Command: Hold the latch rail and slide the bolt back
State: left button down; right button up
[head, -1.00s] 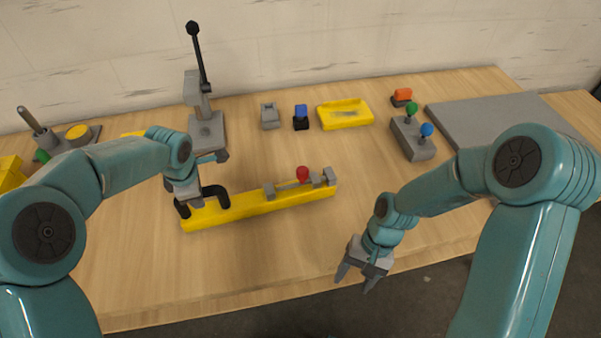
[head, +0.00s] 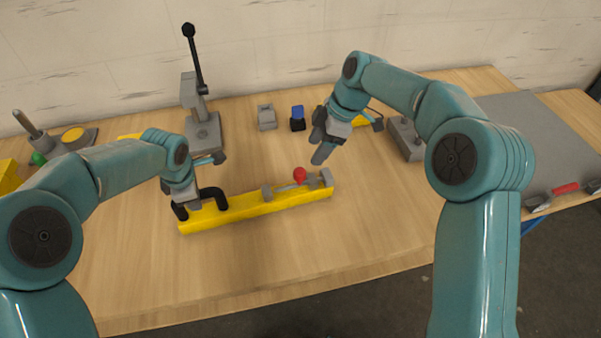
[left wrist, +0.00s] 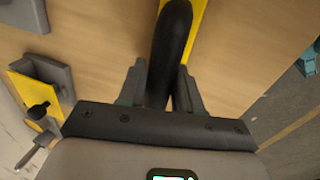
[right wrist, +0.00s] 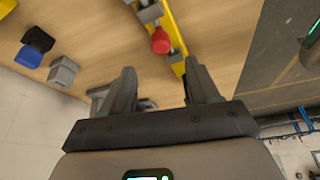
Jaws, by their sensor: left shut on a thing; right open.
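The yellow latch rail (head: 245,207) lies on the bench with a black handle at its left end. A grey bolt with a red knob (head: 300,175) sits in grey brackets toward its right end. My left gripper (head: 190,205) is shut on the black handle (left wrist: 170,50), which shows between its fingers in the left wrist view. My right gripper (head: 322,150) is open and empty, above and just behind the rail's right end. In the right wrist view the red knob (right wrist: 160,40) is beyond the open fingers (right wrist: 163,90), apart from them.
A lever press (head: 203,130) stands behind the rail. A grey block (head: 266,117) and a blue-topped block (head: 298,118) are at the back. A red-handled tool (head: 565,189) lies at the right edge. The bench front is clear.

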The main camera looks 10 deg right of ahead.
aim_at(303, 171)
jog(key=x, duration=1.1)
